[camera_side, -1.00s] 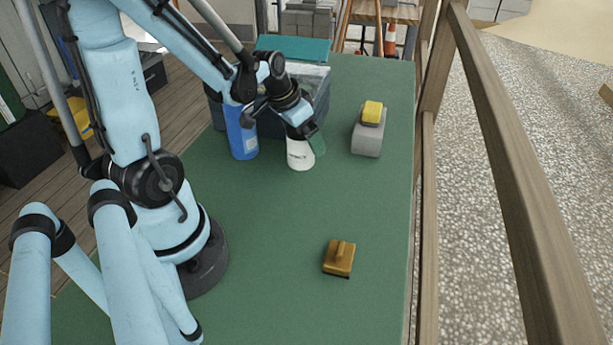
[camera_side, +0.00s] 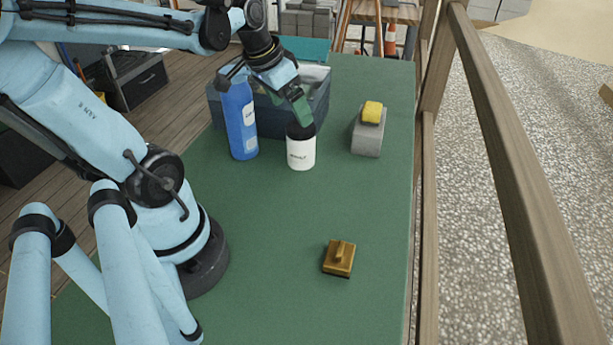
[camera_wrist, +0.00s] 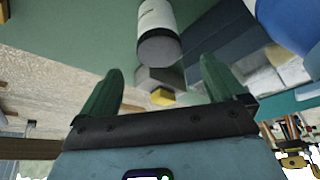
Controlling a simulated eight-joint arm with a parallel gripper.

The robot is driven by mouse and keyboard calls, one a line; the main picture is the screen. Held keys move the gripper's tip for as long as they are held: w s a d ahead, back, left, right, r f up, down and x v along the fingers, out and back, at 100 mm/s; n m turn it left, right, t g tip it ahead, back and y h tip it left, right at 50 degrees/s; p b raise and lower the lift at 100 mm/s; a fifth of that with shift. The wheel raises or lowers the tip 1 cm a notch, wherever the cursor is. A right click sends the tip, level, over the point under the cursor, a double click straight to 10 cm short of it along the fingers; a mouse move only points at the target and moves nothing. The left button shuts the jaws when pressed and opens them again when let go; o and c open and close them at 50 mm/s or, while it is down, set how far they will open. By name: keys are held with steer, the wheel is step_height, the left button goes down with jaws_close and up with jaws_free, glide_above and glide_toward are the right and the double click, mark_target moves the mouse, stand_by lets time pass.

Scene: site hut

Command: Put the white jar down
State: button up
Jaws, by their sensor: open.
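The white jar (camera_side: 301,152) with a black lid stands upright on the green table (camera_side: 270,235), just right of a blue bottle. My gripper (camera_side: 304,117) is above the jar, with its green fingers near the lid; the side view does not show clearly whether they touch it. In the wrist view my gripper (camera_wrist: 158,85) has its two green fingers spread wide with nothing between them. The jar (camera_wrist: 158,16) shows beyond the fingertips there, its dark lid facing my gripper.
The blue bottle (camera_side: 240,120) stands close left of the jar. A blue-grey crate (camera_side: 318,88) is behind. A grey block (camera_side: 368,138) with a yellow item (camera_side: 372,111) on top stands right. A brown wooden-looking tool (camera_side: 339,257) lies in front. The table's middle is clear.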

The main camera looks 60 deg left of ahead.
steer(key=w+d+m+t, duration=0.1)
steer(key=d+t, duration=0.1)
steer(key=d, duration=1.1)
steer(key=shift+d+t+h, duration=0.3)
steer(key=shift+t, duration=0.1)
steer(key=shift+r, duration=0.1)
stand_by(0.6)
